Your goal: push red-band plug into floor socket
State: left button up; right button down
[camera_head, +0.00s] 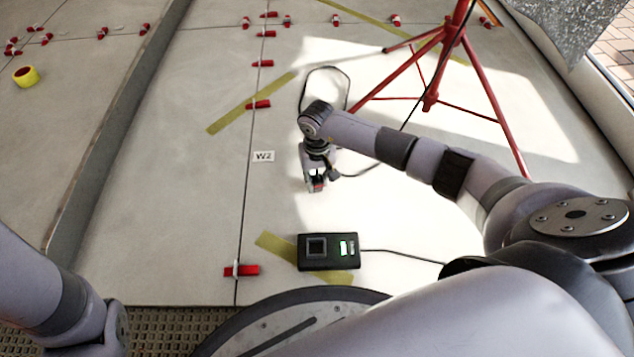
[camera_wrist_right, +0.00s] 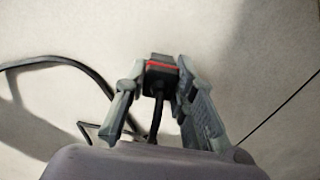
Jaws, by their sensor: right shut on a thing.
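The red-band plug (camera_wrist_right: 161,72) is a small dark block with a red stripe, and its black cable runs back between the fingers in the right wrist view. My right gripper (camera_wrist_right: 160,78) is shut on it. In the head view the right gripper (camera_head: 315,184) points down over the sunlit floor, with the plug (camera_head: 318,185) at its fingertips; the height above the floor is hard to tell. The floor socket box (camera_head: 328,252) is black with a square recess and green lit marks, and lies nearer to me, below the gripper in the picture. My left gripper is outside the view.
A red tripod (camera_head: 430,100) stands at the upper right with a black cable looping from it. Red tile clips (camera_head: 241,270) line the joints. Yellow tape strips (camera_head: 275,244) lie by the box. A raised grey strip (camera_head: 115,130) crosses the left. A yellow roll (camera_head: 26,76) lies at far left.

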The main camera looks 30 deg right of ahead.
aim_at(317, 179)
jog(key=shift+r+p, duration=2.35)
jog(key=shift+r, duration=0.7)
jog(key=shift+a, duration=0.1)
